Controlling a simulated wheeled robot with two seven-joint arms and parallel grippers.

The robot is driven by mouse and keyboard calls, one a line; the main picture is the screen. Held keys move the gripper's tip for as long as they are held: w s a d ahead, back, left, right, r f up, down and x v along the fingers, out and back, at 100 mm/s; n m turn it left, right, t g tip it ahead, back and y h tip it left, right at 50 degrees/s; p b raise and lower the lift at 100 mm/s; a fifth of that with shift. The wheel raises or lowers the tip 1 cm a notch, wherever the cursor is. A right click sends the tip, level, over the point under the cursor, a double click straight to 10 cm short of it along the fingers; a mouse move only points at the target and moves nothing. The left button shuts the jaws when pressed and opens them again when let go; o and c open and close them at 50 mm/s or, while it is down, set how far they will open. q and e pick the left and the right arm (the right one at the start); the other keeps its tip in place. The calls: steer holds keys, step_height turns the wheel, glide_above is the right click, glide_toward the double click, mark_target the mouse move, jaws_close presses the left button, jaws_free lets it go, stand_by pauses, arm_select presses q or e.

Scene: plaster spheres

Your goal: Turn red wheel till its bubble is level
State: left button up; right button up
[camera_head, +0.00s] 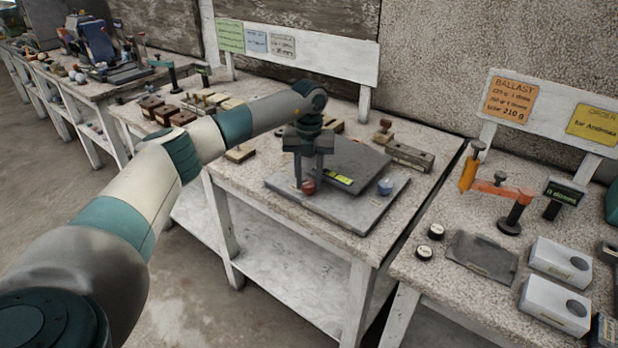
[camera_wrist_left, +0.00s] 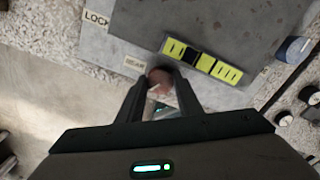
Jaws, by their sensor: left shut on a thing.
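The red wheel (camera_head: 308,187) sits at the front left corner of a grey levelling plate (camera_head: 340,213) on the middle bench. My left gripper (camera_head: 308,182) comes down on it from above, shut on the wheel. In the left wrist view the wheel (camera_wrist_left: 160,80) shows between the two fingers (camera_wrist_left: 160,92). A yellow-green bubble vial (camera_wrist_left: 203,60) lies on the plate beside the wheel; it also shows in the head view (camera_head: 339,179). A dark block sits in the vial left of its middle; the bubble itself is too small to tell. My right gripper is out of view.
A blue wheel (camera_head: 385,187) stands at the plate's right corner. A dark grey slab (camera_head: 345,158) lies on top of the plate. Wooden blocks and a metal bar (camera_head: 410,155) lie behind. The right bench holds an orange-armed stand (camera_head: 500,190) and pale boxes (camera_head: 560,258).

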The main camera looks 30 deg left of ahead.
arm_select(q)
steer(key=shift+r+n, duration=0.15)
steer(key=shift+n, duration=1.05)
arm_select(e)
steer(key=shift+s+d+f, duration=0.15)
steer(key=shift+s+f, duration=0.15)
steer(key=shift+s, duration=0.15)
arm_select(q)
steer(key=shift+n, duration=0.3)
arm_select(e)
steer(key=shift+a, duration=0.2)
arm_select(q)
steer(key=o, duration=0.8)
steer(key=shift+c, duration=0.2)
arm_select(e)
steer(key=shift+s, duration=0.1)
